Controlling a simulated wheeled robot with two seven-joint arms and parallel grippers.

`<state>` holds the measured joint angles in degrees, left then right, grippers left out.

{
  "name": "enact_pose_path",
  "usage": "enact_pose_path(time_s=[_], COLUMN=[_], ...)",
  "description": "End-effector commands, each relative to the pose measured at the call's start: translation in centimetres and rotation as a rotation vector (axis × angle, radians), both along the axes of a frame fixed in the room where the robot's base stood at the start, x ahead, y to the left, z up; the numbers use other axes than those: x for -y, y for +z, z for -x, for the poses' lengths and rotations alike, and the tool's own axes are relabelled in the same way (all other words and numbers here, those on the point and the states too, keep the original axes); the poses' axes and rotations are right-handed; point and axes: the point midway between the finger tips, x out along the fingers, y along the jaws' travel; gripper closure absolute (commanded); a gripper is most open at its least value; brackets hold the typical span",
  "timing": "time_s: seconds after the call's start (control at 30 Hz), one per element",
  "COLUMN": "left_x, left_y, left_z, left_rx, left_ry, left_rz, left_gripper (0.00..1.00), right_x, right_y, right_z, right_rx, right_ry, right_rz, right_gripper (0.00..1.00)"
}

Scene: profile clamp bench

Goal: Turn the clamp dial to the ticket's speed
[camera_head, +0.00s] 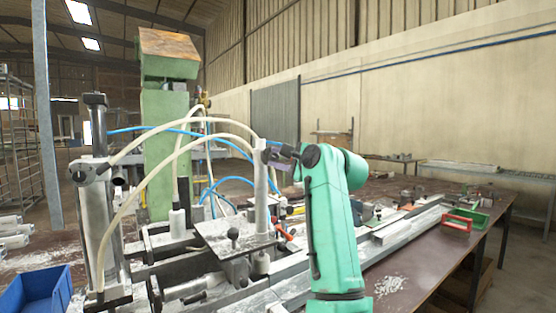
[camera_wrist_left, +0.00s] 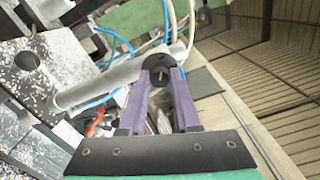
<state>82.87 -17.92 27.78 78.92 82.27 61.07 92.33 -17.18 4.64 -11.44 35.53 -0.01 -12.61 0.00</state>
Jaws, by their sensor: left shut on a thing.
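My left gripper (camera_head: 282,161) reaches in at the top of a pale upright clamp cylinder (camera_head: 261,195) on the bench machine. In the left wrist view its two purple fingers (camera_wrist_left: 160,92) are shut on a dark round dial (camera_wrist_left: 157,75). The dial sits at the end of the pale cylinder, which also shows in that view (camera_wrist_left: 100,85). The dial's markings are too small to read. In the head view my gripper and wrist mostly hide the dial. I cannot make out a ticket. My right gripper is not in view.
Pale hoses and blue air lines arch over the machine. A taller cylinder (camera_head: 98,225) stands at left, with a blue bin (camera_head: 38,292) below it. Long metal profiles (camera_head: 405,233) lie on the bench to the right, near a red tray (camera_head: 457,221).

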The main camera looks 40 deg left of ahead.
Motion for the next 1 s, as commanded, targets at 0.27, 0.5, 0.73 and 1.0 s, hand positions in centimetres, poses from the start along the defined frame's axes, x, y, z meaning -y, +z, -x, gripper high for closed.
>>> enact_pose_path(time_s=[0.27, 0.5, 0.73, 1.0], left_x=[0.0, 0.0, 0.3, 5.6], left_y=[0.1, 0.0, -0.1, -0.6], left_z=[0.0, 0.0, 0.1, 1.6], left_rx=[0.002, 0.001, 0.0, 0.002], left_ry=[0.0, 0.0, -0.001, -0.003], left_rz=[0.0, -0.001, -0.001, -0.003], left_gripper=[1.0, 0.39, 0.39, 0.39], right_x=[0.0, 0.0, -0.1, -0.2], right_y=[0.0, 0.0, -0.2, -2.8], right_z=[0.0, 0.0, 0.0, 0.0], right_rx=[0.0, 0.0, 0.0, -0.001], right_ry=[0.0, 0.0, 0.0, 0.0], right_rz=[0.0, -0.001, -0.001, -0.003], right_gripper=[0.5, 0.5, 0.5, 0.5])
